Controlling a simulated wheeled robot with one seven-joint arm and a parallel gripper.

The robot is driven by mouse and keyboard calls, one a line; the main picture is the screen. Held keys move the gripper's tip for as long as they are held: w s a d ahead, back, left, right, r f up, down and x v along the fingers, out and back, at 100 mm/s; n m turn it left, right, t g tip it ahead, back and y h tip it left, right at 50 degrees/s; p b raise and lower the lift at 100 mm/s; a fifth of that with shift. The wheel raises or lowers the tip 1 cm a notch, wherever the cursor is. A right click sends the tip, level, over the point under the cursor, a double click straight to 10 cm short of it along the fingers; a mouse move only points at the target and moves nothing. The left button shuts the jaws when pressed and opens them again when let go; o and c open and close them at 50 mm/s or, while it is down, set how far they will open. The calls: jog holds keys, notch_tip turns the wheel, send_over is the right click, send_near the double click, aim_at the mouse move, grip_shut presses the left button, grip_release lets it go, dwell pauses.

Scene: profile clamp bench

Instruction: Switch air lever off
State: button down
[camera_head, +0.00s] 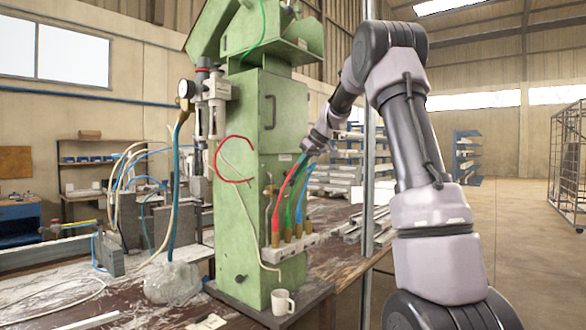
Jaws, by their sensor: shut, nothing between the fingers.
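A green machine column (262,130) stands in the middle of the bench in the head view. On its lower front a small grey lever-like part with a brass fitting (268,190) shows beside the hoses; I cannot tell for sure whether it is the air lever. Red (288,190), green (299,195) and blue (305,190) hoses run down into a valve manifold (287,248) with brass fittings. My gripper (309,149) is shut and empty, at the column's right edge, above the hoses. Its fingertips are small and hard to make out. Contact with the hoses cannot be told.
An air regulator with a gauge (187,89) is on the column's left side. A white mug (283,302) stands at its foot. A plastic bag (172,282) and loose hoses lie on the bench (60,305) at left. Metal profiles (372,222) lie behind my arm at right.

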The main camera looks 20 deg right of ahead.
jog(key=shift+w+d+f+m+g+y, duration=0.15)
jog(key=shift+d+f+y, duration=0.1)
jog(key=shift+f, duration=0.2)
jog(key=shift+w+d+f+m+g+y, duration=0.1)
jog(key=shift+w+d+f+g+y, duration=0.1)
jog(key=shift+f, duration=0.2)
jog(key=shift+w+d+f+m+g+y, duration=0.15)
jog(key=shift+f+y, duration=0.1)
jog(key=shift+f, duration=0.2)
